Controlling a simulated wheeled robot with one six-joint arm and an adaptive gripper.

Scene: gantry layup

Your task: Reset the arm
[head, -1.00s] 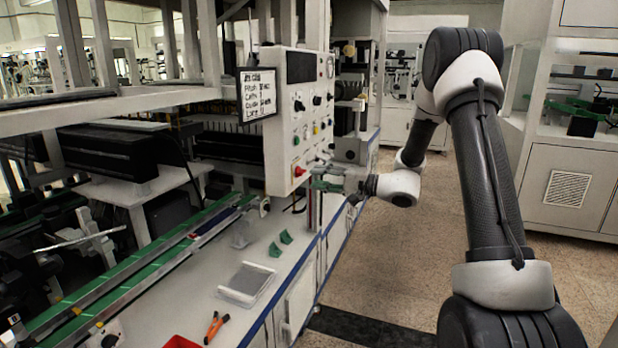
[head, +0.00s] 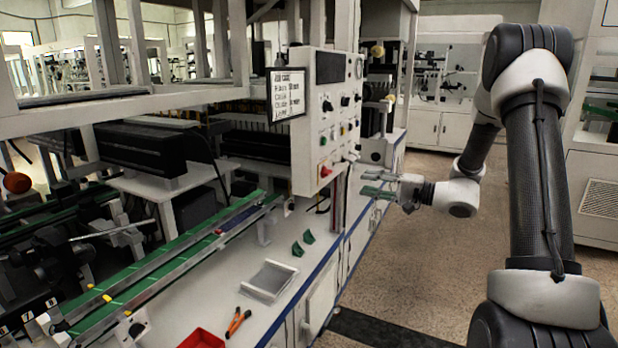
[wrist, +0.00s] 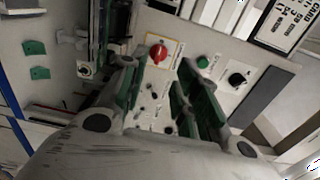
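My gripper (head: 372,184) is at the end of my outstretched arm, just right of the control panel (head: 307,150) and above the right end of the workbench. It points left in the head view. In the wrist view my gripper (wrist: 165,88) shows its green-padded fingers spread apart with nothing between them. The panel face, with a red knob (wrist: 157,53), a green button (wrist: 203,62) and a black knob (wrist: 238,77), lies beyond the fingers. I cannot tell the exact gap to the panel.
The white workbench (head: 225,292) carries two green brackets (head: 303,243), a grey tray (head: 269,280), orange-handled pliers (head: 237,321) and a red bin (head: 203,340). Green rails (head: 160,265) run along its left. Cabinets (head: 598,190) stand at right. The floor (head: 420,270) between is clear.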

